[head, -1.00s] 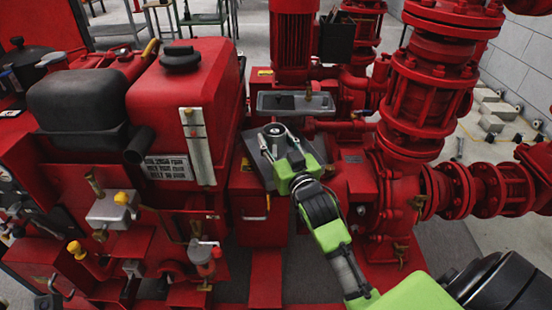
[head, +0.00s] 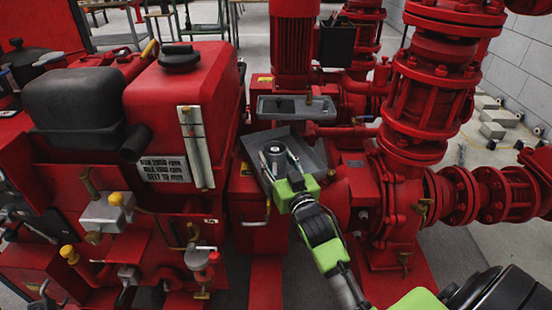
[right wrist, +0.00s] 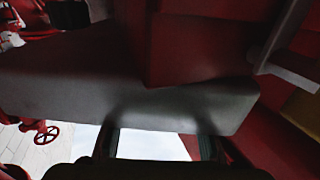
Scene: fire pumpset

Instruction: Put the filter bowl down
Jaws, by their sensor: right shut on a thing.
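The filter bowl (head: 274,152), a short grey cylinder with a dark round top, is between the fingers of my right gripper (head: 280,166). The gripper is shut on it. Bowl and gripper are over a grey tray (head: 312,150) on the red pump unit. I cannot tell whether the bowl's base touches the tray, as the fingers hide its lower part. In the right wrist view, two dark finger parts (right wrist: 160,145) show at the bottom, below a large grey surface close to the camera. My left gripper is not in view.
A narrow grey shelf (head: 296,107) with small fittings is just behind the tray. A red tank (head: 185,100) stands to the left, a red motor (head: 294,50) behind, and thick red pipework (head: 425,115) to the right. The tray's right part looks bare.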

